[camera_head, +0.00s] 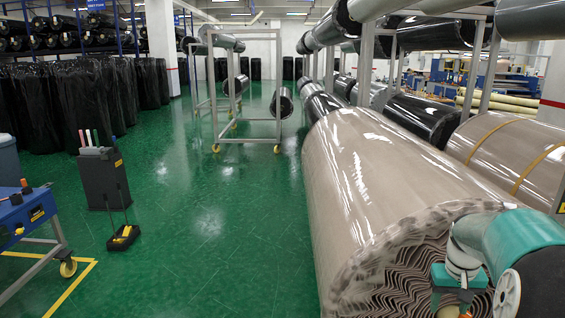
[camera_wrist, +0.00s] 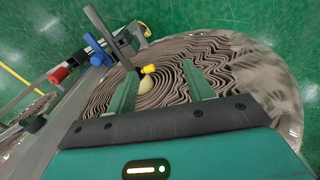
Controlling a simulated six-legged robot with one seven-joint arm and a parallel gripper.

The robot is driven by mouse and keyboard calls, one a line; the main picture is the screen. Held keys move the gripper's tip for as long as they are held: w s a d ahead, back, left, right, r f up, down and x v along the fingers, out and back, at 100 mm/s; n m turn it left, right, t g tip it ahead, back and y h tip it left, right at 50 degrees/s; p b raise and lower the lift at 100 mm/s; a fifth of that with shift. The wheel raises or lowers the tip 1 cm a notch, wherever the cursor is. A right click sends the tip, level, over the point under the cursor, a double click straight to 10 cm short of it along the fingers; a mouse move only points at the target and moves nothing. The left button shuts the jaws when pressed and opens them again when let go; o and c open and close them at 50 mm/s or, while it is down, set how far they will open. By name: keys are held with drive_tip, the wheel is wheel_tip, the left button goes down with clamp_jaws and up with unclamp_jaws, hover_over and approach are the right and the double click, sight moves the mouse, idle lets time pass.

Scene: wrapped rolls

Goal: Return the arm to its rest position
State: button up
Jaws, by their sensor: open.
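My arm (camera_head: 520,240) shows at the lower right of the head view, in front of the end of a large wrapped roll (camera_head: 385,190). In the wrist view my gripper (camera_wrist: 160,70) is open, its two fingers apart. The roll's wavy layered end (camera_wrist: 235,70) fills much of the view beyond the fingers. A small yellow piece (camera_wrist: 149,69) shows between the fingertips in the picture; I cannot tell its distance, and nothing looks gripped. The fingertips are not clearly visible in the head view.
A blue cart (camera_head: 28,215) and a dark bin (camera_head: 103,180) stand at the left on open green floor (camera_head: 215,235). A metal rack (camera_head: 240,95) on yellow casters stands farther back. More wrapped rolls (camera_head: 515,150) line the right side.

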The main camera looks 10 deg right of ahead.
drive_tip(key=s+a+r+n+t+h, duration=0.1)
drive_tip(key=a+r, duration=0.3)
drive_tip(key=a, duration=0.6)
drive_tip(key=a+r+n+t, duration=0.15)
drive_tip(key=a+r, duration=0.25)
drive_tip(key=a, duration=0.6)
drive_tip(key=s+a+n+t+y, duration=0.1)
drive_tip(key=s+a, duration=0.3)
drive_tip(key=a, duration=0.3)
drive_tip(key=s+a+r+n+t, duration=0.1)
drive_tip(key=s+a, duration=0.4)
drive_tip(key=a, duration=0.1)
drive_tip(key=shift+a+t+y, duration=0.35)
drive_tip(key=shift+y, duration=0.05)
drive_tip(key=shift+s, duration=0.1)
drive_tip(key=shift+c, duration=0.2)
drive_tip(key=c, duration=0.3)
drive_tip(key=shift+d, duration=0.15)
